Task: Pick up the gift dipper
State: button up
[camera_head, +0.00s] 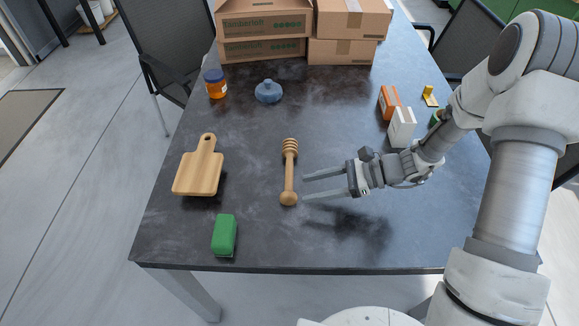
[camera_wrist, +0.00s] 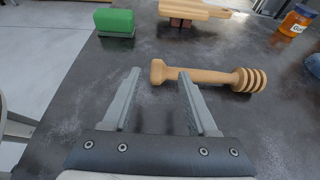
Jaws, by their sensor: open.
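The wooden honey dipper (camera_head: 289,174) lies on the dark table, its ridged head away from me and its round knob end toward me. My gripper (camera_head: 304,187) is open and empty, just to the right of the dipper's handle, with its fingers pointing left toward it. In the wrist view the dipper (camera_wrist: 213,77) lies crosswise beyond the fingertips, knob end at left, ridged head at right. My gripper (camera_wrist: 159,72) shows its two fingers spread there. The knob end appears between the fingertips in that picture; contact cannot be told.
A wooden board (camera_head: 198,172) and a green block (camera_head: 224,235) lie left of the dipper. An orange jar (camera_head: 215,84), a blue-grey lidded item (camera_head: 268,92) and cardboard boxes (camera_head: 262,30) stand farther back. Small cartons (camera_head: 402,128) stand at right. The table's front middle is clear.

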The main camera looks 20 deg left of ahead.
aim_at(286, 194)
jog(key=shift+s+b+x, duration=0.1)
jog(key=shift+b+x, duration=0.2)
jog(key=shift+x, duration=1.2)
jog(key=shift+s+b+x, duration=0.15)
jog(key=shift+b+x, duration=0.1)
jog(key=shift+x, duration=1.25)
jog(key=shift+r, duration=0.15)
grip_shut()
